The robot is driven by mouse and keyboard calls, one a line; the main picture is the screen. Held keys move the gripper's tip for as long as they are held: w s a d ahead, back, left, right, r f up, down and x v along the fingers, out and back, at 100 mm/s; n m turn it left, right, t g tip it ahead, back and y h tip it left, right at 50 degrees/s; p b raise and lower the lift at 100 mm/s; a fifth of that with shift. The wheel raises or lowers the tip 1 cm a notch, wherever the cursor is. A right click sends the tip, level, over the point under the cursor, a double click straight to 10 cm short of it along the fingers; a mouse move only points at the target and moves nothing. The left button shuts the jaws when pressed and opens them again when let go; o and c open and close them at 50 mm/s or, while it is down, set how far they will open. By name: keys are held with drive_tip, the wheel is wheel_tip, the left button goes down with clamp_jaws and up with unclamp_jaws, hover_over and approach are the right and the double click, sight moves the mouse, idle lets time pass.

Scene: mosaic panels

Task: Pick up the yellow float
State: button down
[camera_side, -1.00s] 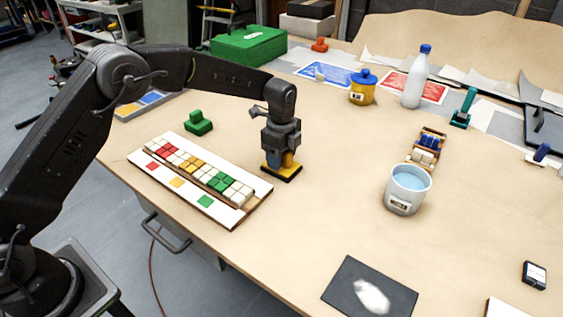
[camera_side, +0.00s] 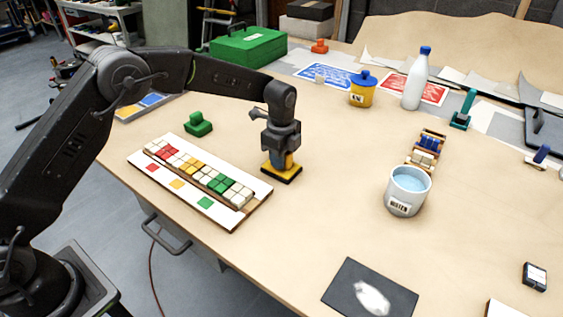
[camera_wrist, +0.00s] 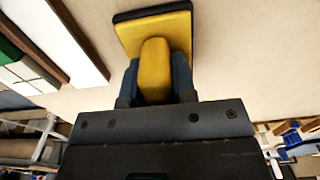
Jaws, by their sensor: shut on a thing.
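The yellow float (camera_side: 270,170) has a yellow body over a dark base pad and sits at the table's middle, just right of the mosaic board. My gripper (camera_side: 281,157) points down over it, with its fingers around the float's handle. In the wrist view the two fingers of my gripper (camera_wrist: 155,85) are shut on the yellow handle from both sides, and the yellow float (camera_wrist: 155,30) with its dark rim shows beyond. From the side I cannot tell whether its base touches the table.
The mosaic board (camera_side: 225,215) with red, yellow, green and white tiles lies close on the left. A green float (camera_side: 199,123) stands behind it. A water bucket (camera_side: 406,195) and a tile rack (camera_side: 427,148) stand to the right. The table between float and bucket is clear.

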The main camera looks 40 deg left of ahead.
drive_tip(key=shift+r, duration=0.55)
drive_tip(key=r, duration=0.3)
drive_tip(key=shift+a+r, duration=0.3)
drive_tip(key=s+a+r, duration=0.3)
drive_tip(key=a+r, duration=0.3)
drive_tip(key=a, duration=0.4)
drive_tip(key=shift+s+a+r, duration=0.2)
drive_tip(key=shift+s+a, duration=0.05)
drive_tip(key=shift+s, duration=0.05)
drive_tip(key=c, duration=1.4)
unclamp_jaws()
drive_tip(key=shift+c, duration=0.2)
drive_tip(key=c, duration=0.3)
